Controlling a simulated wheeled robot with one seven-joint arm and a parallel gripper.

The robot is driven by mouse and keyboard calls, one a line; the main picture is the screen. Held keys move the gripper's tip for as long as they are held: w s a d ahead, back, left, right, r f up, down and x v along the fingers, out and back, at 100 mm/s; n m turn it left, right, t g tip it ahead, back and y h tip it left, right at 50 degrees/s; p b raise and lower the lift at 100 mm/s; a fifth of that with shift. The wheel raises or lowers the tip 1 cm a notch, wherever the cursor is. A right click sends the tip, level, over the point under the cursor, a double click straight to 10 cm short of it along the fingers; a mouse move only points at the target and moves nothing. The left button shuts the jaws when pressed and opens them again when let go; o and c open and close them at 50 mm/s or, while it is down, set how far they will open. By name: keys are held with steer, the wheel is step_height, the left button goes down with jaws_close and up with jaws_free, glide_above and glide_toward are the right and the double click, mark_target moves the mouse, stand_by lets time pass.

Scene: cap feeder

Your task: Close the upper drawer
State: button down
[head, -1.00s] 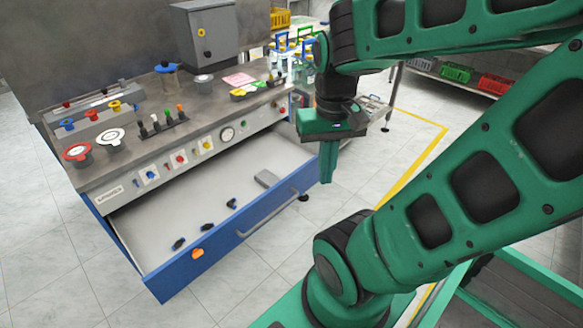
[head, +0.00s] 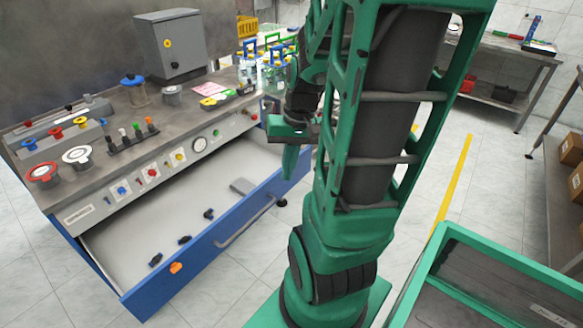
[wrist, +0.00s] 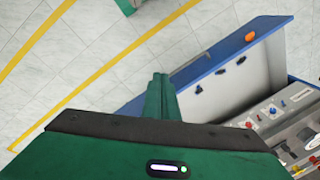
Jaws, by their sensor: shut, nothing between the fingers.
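The upper drawer (head: 225,240) is pulled out of the bench, with a blue front, a grey bar handle and an orange piece on the front. Several small dark parts and a flat grey piece lie inside it. My gripper (head: 291,160) is shut and empty, pointing down near the right end of the drawer front. In the wrist view my gripper (wrist: 160,85) shows its fingers together next to the end of the blue drawer front (wrist: 215,60). I cannot tell whether they touch it. My arm hides the area right of the drawer in the head view.
The bench top (head: 180,125) holds jars, knobs, coloured caps and a grey control box (head: 172,45). Open tiled floor lies in front of the drawer. A green-framed cart (head: 500,280) stands at the lower right, and shelves with boxes (head: 570,165) stand at the far right.

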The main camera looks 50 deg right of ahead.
steer(key=w+d+f+m+t, duration=0.2)
steer(key=d+f+m+t, duration=0.25)
steer(key=d+f, duration=0.4)
steer(key=w+d+f+m+t, duration=0.1)
steer(key=d+f+m+t, duration=0.35)
steer(key=d, duration=0.75)
steer(key=w+f+g, duration=0.1)
steer(key=w+f, duration=0.5)
steer(key=w, duration=0.5)
steer(key=shift+f+h, duration=0.3)
steer(key=shift+h, duration=0.1)
steer(key=shift+a, duration=0.1)
steer(key=w, duration=2.6)
steer(key=shift+a, duration=0.4)
steer(key=shift+s, duration=0.1)
